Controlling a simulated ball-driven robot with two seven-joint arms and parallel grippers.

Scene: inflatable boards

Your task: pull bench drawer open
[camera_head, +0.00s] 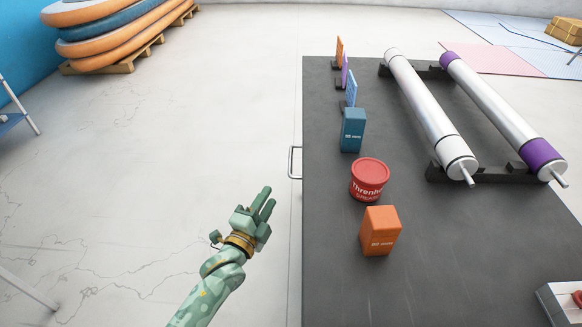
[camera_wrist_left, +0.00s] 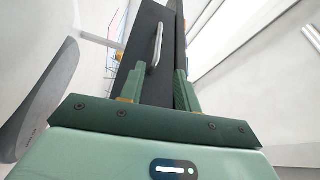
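The bench (camera_head: 340,285) has a dark grey top. A pale metal bar handle (camera_head: 291,162) sticks out from its left side. No open drawer shows past the bench edge. In the left wrist view the handle (camera_wrist_left: 157,44) stands on a dark front panel (camera_wrist_left: 150,88), ahead of and between my finger lines. My green left gripper (camera_head: 268,198) is left of the bench, nearer to me than the handle and apart from it. Its two fingers also show in the left wrist view (camera_wrist_left: 158,82), parted with nothing between them. My right gripper is not in view.
On the bench stand an orange box (camera_head: 380,232), a red tub (camera_head: 369,180), a blue box (camera_head: 353,130) and two long rollers (camera_head: 425,105) on black cradles. Stacked boards (camera_head: 110,35) lie on a pallet at the back left.

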